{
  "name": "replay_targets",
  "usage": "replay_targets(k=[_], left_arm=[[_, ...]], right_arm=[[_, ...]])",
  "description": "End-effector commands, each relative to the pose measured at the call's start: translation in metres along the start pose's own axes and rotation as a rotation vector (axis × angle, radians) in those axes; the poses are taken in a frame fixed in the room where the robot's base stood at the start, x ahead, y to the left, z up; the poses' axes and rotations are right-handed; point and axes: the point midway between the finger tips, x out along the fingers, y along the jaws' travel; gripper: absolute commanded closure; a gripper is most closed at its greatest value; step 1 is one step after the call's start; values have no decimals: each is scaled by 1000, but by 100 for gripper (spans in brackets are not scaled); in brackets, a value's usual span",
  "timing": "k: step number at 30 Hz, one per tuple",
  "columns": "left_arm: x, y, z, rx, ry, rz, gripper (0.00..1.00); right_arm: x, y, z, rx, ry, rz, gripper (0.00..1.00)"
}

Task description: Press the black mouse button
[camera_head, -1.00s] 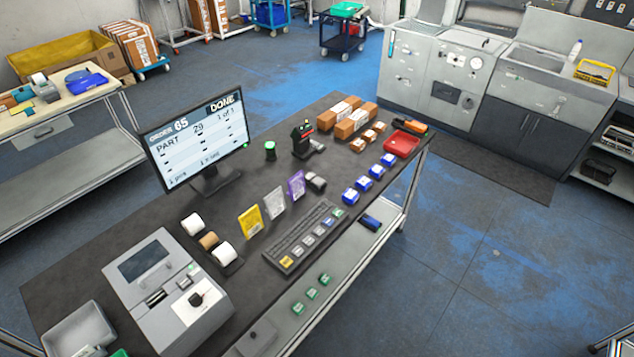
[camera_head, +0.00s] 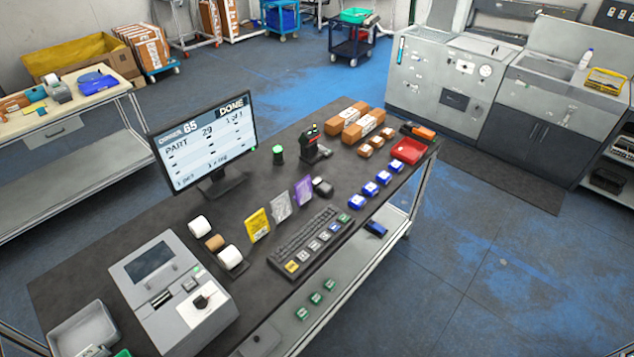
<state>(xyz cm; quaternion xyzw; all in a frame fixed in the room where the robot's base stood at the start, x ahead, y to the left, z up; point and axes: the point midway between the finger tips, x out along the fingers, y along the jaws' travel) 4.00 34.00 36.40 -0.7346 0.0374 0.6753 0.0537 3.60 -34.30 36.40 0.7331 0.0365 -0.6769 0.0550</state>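A small dark rounded object that looks like the black mouse (camera_head: 322,187) lies on the dark table mat, just right of a purple packet (camera_head: 302,191) and beyond the keyboard (camera_head: 311,241). It is too small for its button to be told apart. The monitor (camera_head: 203,143) stands at the table's far left edge and shows "DONE". Neither of my grippers is in view.
A black scanner on a stand (camera_head: 312,146) and a green-topped cylinder (camera_head: 278,154) stand behind the mouse. Blue boxes (camera_head: 370,188), a red tray (camera_head: 408,150) and brown boxes (camera_head: 350,122) sit to the right. A grey machine (camera_head: 178,296) stands front left.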

Motion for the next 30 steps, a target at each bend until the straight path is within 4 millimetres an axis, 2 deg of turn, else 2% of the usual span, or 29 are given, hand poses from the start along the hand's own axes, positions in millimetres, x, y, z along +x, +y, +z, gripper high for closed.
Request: replay_targets(k=[11, 30], left_arm=[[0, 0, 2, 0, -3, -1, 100], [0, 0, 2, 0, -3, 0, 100]], right_arm=[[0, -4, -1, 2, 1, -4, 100], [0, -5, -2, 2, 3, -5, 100]])
